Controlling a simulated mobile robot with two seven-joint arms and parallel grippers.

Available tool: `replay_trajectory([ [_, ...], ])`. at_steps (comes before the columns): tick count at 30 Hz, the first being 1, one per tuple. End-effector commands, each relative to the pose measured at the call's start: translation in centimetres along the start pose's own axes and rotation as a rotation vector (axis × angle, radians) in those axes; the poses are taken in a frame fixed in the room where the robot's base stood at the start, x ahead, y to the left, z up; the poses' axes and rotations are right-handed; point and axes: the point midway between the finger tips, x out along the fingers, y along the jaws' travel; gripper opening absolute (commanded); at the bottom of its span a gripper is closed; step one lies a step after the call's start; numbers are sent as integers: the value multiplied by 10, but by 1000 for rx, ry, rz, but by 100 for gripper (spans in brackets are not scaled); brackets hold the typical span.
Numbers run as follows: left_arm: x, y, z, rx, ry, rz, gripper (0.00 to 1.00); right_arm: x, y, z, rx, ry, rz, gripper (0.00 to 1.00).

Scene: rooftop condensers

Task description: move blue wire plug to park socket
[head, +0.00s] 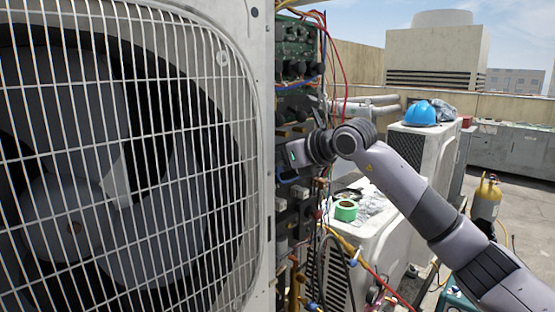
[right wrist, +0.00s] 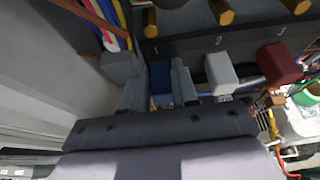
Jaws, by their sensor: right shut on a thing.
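My right gripper (right wrist: 158,86) is shut on the blue wire plug (right wrist: 160,76), which sits between its two fingers in the right wrist view. The plug's far end lies close to the dark terminal block (right wrist: 250,44); I cannot tell if it is in a socket. To its right are a white plug (right wrist: 220,70) below the mark 2 and a dark red plug (right wrist: 279,62) below the mark 3. In the head view my right gripper (head: 286,157) reaches into the open side of the condenser, its fingertips partly hidden. I cannot pick out the park socket. My left gripper is not in view.
The fan grille (head: 125,150) and its casing edge fill the left of the head view. Loose wires (head: 340,60) hang by the circuit board (head: 296,45). A second unit (head: 375,240) carries green tape (head: 346,210). A bundle of coloured wires (right wrist: 105,20) lies left of the gripper.

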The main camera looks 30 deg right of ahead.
Motion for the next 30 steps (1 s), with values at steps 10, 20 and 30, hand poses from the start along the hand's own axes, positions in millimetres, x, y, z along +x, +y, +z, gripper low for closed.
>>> replay_trajectory([
  [10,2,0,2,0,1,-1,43,-5,-1,-2,1,-1,-2,0],
  [20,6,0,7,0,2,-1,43,-14,-1,-6,0,0,-2,0],
  [30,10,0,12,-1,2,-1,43,-23,0,-10,1,-1,-1,0],
])
